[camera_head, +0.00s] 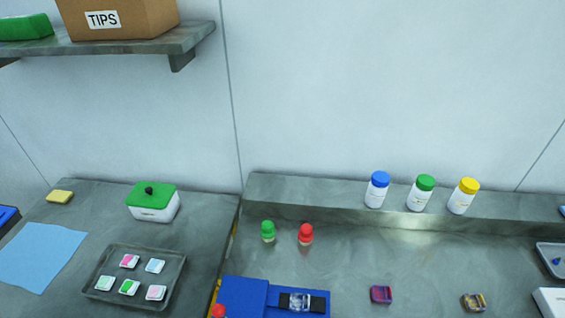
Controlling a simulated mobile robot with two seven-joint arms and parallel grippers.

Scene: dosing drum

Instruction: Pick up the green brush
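A small upright item with a rounded green top (268,230) and a pale lower part stands on the grey bench, left of centre. It may be the green brush, but it is too small to be sure. A similar item with a red top (305,234) stands just to its right, apart from it. Neither of my grippers is in view.
Bottles with blue, green (420,193) and yellow caps stand on the raised ledge. A tray (105,258) of small packets and a green-lidded box (153,203) are left.

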